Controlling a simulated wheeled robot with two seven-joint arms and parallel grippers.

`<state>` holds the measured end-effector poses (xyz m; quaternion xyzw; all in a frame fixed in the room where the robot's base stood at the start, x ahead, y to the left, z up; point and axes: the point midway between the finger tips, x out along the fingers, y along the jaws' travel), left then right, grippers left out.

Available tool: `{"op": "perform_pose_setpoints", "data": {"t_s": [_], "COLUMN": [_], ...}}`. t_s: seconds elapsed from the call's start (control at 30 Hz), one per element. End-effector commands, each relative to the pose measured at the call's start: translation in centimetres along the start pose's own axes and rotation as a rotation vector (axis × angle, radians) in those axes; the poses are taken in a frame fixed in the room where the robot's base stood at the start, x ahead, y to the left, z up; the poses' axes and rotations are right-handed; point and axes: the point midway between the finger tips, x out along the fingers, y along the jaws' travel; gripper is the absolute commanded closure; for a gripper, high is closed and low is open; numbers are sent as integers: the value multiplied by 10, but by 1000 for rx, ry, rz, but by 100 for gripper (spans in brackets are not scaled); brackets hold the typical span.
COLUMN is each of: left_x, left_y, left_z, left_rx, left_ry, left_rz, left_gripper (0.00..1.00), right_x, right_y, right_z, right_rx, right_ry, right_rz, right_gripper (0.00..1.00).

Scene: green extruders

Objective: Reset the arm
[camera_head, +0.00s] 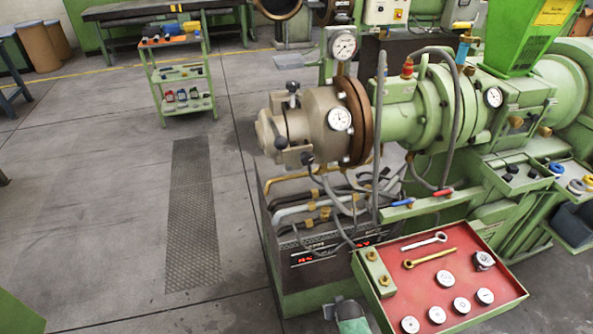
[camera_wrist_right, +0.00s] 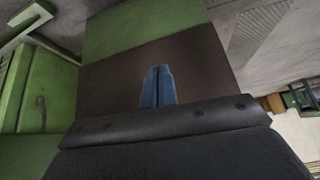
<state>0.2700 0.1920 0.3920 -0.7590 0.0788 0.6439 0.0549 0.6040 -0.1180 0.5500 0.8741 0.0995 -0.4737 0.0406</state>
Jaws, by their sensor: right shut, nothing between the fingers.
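My right gripper shows in the right wrist view (camera_wrist_right: 158,72), with its two blue-grey fingers closed together and nothing between them. A brown surface with green parts beside it lies beyond the fingertips. In the head view a grey and green piece, likely part of my right arm, shows at the bottom edge by the red-topped tray (camera_head: 405,295); its fingertips cannot be made out there. My left gripper is in neither view.
The green extruder (camera_head: 405,123) with gauges and hoses fills the centre and right. The red tray holds wrenches and several round gauges. A green shelf cart (camera_head: 160,103) stands at the back left. The floor (camera_head: 90,190) on the left is clear, with a dark grating.

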Motion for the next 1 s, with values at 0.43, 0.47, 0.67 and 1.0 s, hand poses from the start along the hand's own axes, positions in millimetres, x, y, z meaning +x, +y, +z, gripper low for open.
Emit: {"op": "perform_pose_setpoints", "data": {"t_s": [0.43,0.47,0.67,1.0], "left_x": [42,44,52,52], "left_y": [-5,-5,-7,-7], "left_z": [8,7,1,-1], "left_rx": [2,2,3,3], "left_ry": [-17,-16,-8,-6], "left_rz": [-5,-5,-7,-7], "left_gripper": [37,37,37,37], "right_x": [18,16,0,-7], "right_y": [21,21,16,12], "right_z": [280,297,372,394], "right_rx": [12,12,13,15], "right_ry": [-313,-329,-400,-421], "right_rz": [28,28,24,20], "right_gripper": [100,100,100,100]}}
